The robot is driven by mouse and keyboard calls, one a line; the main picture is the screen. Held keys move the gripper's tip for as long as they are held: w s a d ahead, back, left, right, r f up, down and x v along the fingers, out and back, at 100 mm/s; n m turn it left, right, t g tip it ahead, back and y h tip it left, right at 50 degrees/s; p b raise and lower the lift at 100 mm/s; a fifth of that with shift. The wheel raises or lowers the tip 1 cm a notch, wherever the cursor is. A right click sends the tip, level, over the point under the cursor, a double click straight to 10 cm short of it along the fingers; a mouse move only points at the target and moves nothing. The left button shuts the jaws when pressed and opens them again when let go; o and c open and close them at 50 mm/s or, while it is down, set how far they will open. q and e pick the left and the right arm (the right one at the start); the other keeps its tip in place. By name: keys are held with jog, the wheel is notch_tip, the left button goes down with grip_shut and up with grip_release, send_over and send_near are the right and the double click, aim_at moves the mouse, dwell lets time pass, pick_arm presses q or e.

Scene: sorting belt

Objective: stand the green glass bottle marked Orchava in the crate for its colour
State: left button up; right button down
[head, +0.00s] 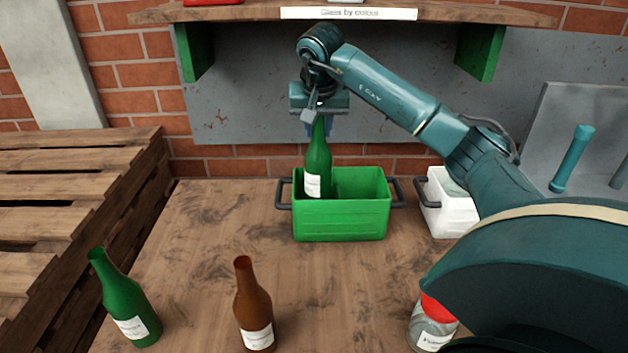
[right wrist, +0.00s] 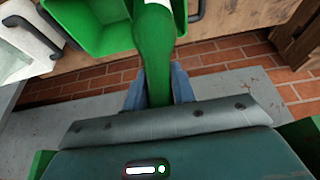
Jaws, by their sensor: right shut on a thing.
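A green glass bottle (head: 317,160) with a white label hangs upright from my right gripper (head: 318,122), which is shut on its neck. Its lower end is inside the left part of the green crate (head: 342,222); the front wall hides its base, so I cannot tell if it touches the floor. In the right wrist view the green bottle (right wrist: 154,45) runs between the fingers of my right gripper (right wrist: 158,88), with the green crate (right wrist: 100,38) beyond it. The label is too small to read. My left gripper is not in view.
Another green bottle (head: 125,300) and a brown bottle (head: 252,308) stand at the table's front left. A white crate (head: 446,212) stands right of the green one, and a red-lidded jar (head: 433,325) stands front right. Wooden pallets (head: 70,200) are at left; a shelf (head: 450,14) hangs above.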

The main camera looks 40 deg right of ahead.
notch_tip(320, 180, down, 7)
jog(key=shift+r, duration=0.15)
dwell(0.4)
jog(key=c, duration=1.2)
grip_release()
jog(key=shift+o, duration=0.2)
notch_tip(320, 180, up, 11)
send_over(318, 154)
jog(key=s+a, duration=0.1)
jog(key=s, duration=0.1)
jog(key=shift+w+a, duration=0.1)
jog(key=shift+w, duration=0.15)
